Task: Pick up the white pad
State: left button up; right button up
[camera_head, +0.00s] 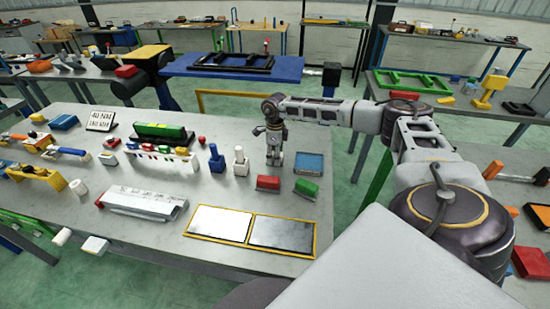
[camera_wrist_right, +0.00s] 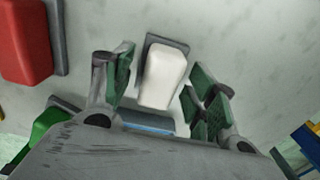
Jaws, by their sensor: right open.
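The white pad (camera_wrist_right: 163,78) is a pale block on a dark grey backing, standing on the grey table in the right wrist view. My right gripper (camera_wrist_right: 166,88) is open, with one green-lined finger on each side of the pad; gaps show between the pad and the fingers. In the head view my right gripper (camera_head: 274,160) points down over the table, behind the red pad and left of the blue tray. There it covers the spot, and I cannot make out the white pad. My left gripper is not in view.
A red pad (camera_head: 268,183), a green pad (camera_head: 306,188) and a blue tray (camera_head: 309,163) stand close around my right gripper. Blue and white blocks (camera_head: 240,163) stand to its left. A yellow-framed panel (camera_head: 250,231) lies at the table's front.

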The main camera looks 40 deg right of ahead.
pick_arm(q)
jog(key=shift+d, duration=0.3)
pick_arm(e)
jog(key=c, duration=1.2)
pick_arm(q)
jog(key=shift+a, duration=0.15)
pick_arm(e)
jog(key=shift+r, duration=0.1)
notch_tip(320, 180, up, 9)
jog(key=shift+f+b, duration=0.2)
jog(key=shift+b, duration=0.35)
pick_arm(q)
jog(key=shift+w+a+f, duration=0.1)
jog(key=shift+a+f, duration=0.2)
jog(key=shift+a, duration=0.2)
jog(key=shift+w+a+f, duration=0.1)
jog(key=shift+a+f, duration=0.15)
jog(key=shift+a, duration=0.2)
pick_arm(e)
jog(key=shift+r, duration=0.6)
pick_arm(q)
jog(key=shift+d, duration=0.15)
